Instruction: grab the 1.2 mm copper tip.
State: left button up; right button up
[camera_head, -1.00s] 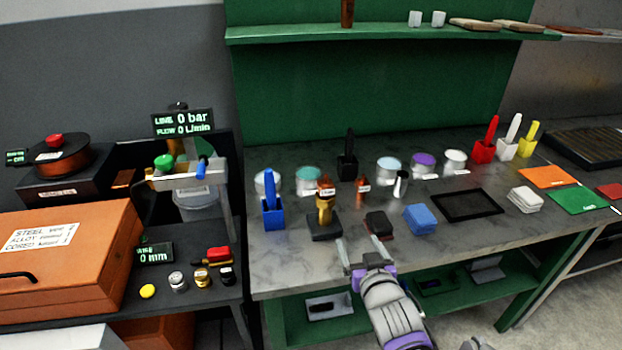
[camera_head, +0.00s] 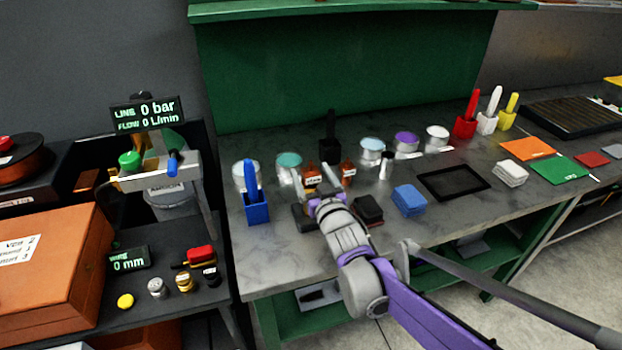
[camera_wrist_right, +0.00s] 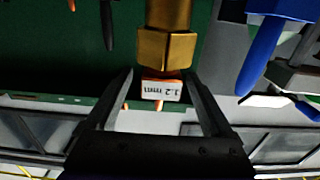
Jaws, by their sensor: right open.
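The 1.2 mm copper tip (camera_wrist_right: 159,104) shows in the right wrist view with its white "1.2 mm" label, at the end of a brass hex fitting (camera_wrist_right: 166,50). My right gripper (camera_wrist_right: 160,95) is open, with one finger on each side of the tip and gaps visible. In the head view, my right gripper (camera_head: 313,194) is in front of the brass stand and hides most of it. The labelled copper tip (camera_head: 310,173) shows just above the fingers. A second labelled copper tip (camera_head: 348,173) stands to its right. My left gripper is not in view.
A blue holder (camera_head: 256,208) stands left of the gripper, and a black block (camera_head: 368,208) and blue cloth stack (camera_head: 409,200) lie to its right. Several cans, including a teal-topped one (camera_head: 289,166), stand behind. A black tray (camera_head: 453,182) lies farther right.

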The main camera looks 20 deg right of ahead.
aim_at(308, 169)
jog(key=w, duration=0.3)
jog(key=shift+w+a, duration=0.1)
jog(key=shift+w, duration=0.05)
jog(key=shift+c, duration=0.3)
grip_shut()
